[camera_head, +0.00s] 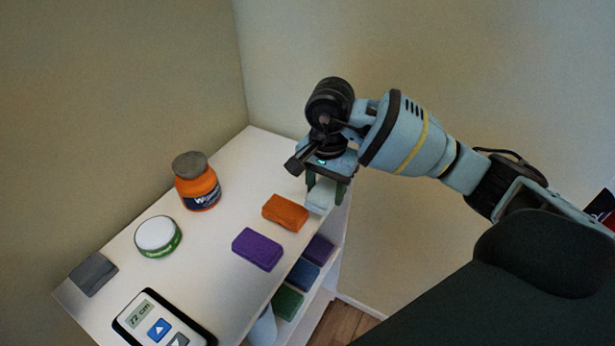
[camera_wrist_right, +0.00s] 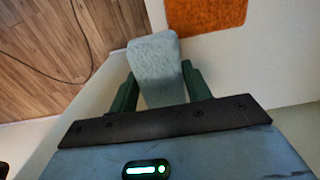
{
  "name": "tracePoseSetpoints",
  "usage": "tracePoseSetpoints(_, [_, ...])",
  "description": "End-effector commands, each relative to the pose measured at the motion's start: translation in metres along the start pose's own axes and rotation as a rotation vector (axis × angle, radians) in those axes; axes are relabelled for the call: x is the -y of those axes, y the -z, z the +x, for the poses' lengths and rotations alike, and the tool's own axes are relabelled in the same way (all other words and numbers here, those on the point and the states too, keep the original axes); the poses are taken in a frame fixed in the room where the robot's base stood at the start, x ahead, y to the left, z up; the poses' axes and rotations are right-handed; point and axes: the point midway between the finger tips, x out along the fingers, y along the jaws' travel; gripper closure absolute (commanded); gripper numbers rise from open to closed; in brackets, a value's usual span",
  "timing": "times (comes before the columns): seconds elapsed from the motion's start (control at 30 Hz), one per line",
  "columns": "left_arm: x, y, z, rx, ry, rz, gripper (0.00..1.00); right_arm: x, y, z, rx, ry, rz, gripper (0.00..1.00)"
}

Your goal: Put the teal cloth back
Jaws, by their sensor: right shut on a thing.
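The teal cloth (camera_head: 320,197) is a pale, block-shaped folded cloth at the right edge of the white tabletop, just right of the orange cloth. My right gripper (camera_head: 326,188) reaches down from above and is shut on it. In the right wrist view the cloth (camera_wrist_right: 155,60) sits between the two dark green fingers (camera_wrist_right: 160,88) and sticks out past their tips. I cannot tell whether it touches the tabletop. My left gripper is not in view.
The orange cloth (camera_head: 285,212) and a purple cloth (camera_head: 257,249) lie on the white tabletop (camera_head: 215,255). An orange jar (camera_head: 197,185), a green-white tub (camera_head: 158,238), a grey block (camera_head: 93,274) and a height display (camera_head: 160,322) stand farther left. A shelf below holds purple, blue and green cloths (camera_head: 287,302).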

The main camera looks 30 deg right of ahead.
Motion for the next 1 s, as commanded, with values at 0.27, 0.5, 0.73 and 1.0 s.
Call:
tracePoseSetpoints(0.27, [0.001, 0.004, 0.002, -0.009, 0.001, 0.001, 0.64, 0.040, 0.025, 0.004, 0.001, 0.002, 0.002, 0.73])
tracePoseSetpoints(0.5, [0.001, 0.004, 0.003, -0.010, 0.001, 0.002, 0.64, 0.060, 0.040, 0.007, 0.000, 0.000, 0.000, 0.73])
tracePoseSetpoints(0.73, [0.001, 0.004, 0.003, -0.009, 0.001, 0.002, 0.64, 0.064, 0.042, 0.007, 0.000, 0.001, -0.001, 0.73])
tracePoseSetpoints(1.0, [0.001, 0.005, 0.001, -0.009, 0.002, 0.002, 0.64, 0.069, 0.044, 0.022, 0.002, -0.002, -0.001, 0.73])
